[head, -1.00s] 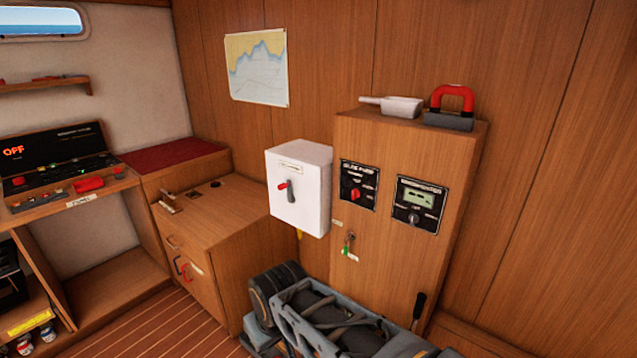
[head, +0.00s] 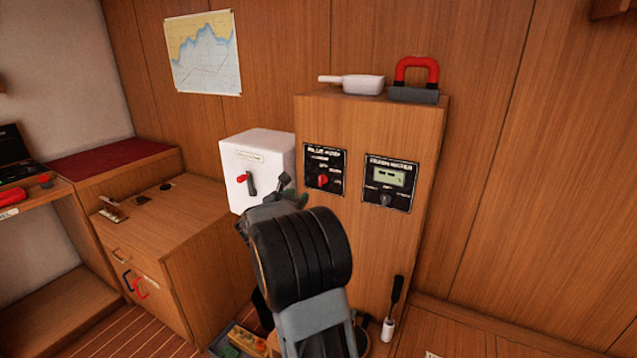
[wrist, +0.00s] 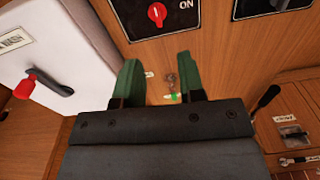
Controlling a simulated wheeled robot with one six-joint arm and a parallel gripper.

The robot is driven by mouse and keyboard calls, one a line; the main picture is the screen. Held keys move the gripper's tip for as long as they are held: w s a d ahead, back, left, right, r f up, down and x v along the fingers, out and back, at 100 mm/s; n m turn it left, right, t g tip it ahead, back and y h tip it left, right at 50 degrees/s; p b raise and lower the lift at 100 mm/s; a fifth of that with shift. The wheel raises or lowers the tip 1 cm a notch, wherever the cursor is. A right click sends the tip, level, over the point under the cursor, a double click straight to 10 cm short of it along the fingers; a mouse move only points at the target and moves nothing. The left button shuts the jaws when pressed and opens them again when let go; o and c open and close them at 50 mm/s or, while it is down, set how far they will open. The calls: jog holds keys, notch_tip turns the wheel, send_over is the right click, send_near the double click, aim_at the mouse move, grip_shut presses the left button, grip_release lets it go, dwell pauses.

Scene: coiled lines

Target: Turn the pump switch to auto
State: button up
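The pump switch panel (head: 325,158) is a black plate with a red knob (head: 323,181) on the front of the wooden cabinet. In the wrist view the red knob (wrist: 157,13) shows at the top, with "ON" to its right; the rest of the panel is cut off. I cannot read the knob's exact setting. My gripper (wrist: 158,65) is open and empty, its two green fingers apart, pointing at the cabinet front below the panel. In the head view my gripper (head: 292,192) is partly hidden by my arm, just lower left of the switch.
A white box (head: 255,165) with a red-tipped lever juts out left of the panel. A meter panel (head: 390,183) is to the right. A key with a green tag (wrist: 172,88) hangs below the switch. A scoop and red-handled object (head: 417,80) sit on top.

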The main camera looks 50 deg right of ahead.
aim_at(320, 177)
jog(key=shift+n, duration=0.4)
jog(key=x, duration=0.4)
jog(key=p+x, duration=0.1)
jog(key=x, duration=0.4)
jog(key=p+x, duration=0.1)
jog(key=x, duration=0.4)
jog(key=shift+w+d+r, duration=0.15)
jog(key=shift+w+r, duration=0.1)
jog(key=shift+w, duration=0.15)
jog(key=shift+c, duration=0.3)
grip_shut()
